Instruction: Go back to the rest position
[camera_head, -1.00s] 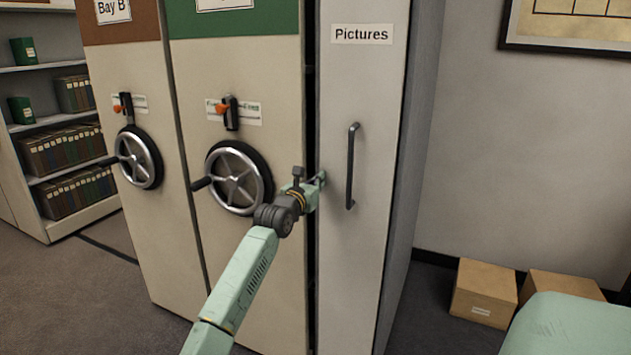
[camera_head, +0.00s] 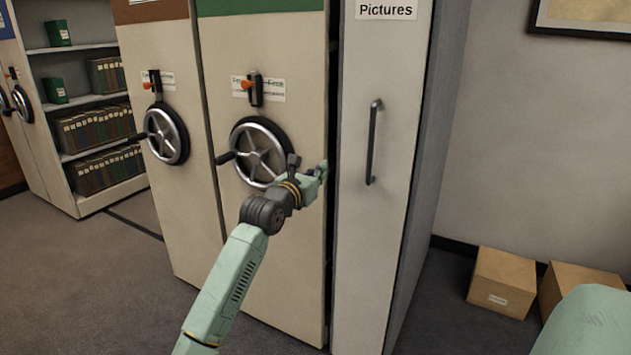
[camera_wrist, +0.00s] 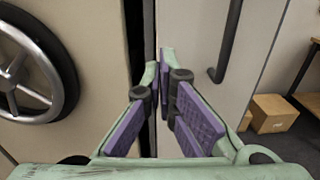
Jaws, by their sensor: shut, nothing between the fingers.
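My gripper (camera_head: 322,170) is at the end of my pale green arm, in front of the right edge of the green-labelled shelving unit, left of the Pictures cabinet (camera_head: 375,200). In the wrist view my gripper (camera_wrist: 163,65) is shut, its purple-padded fingertips together and nothing between them. Behind them shows the dark gap between the two units. The cabinet's dark handle (camera_head: 373,142) is to the right of my gripper and apart from it. It also shows in the wrist view (camera_wrist: 228,42).
A spoked handwheel (camera_head: 257,152) with a lock lever above it is just behind and left of my wrist. A second handwheel (camera_head: 166,134) is farther left. Cardboard boxes (camera_head: 502,283) stand on the floor at the right. Open floor (camera_head: 90,290) lies at the lower left.

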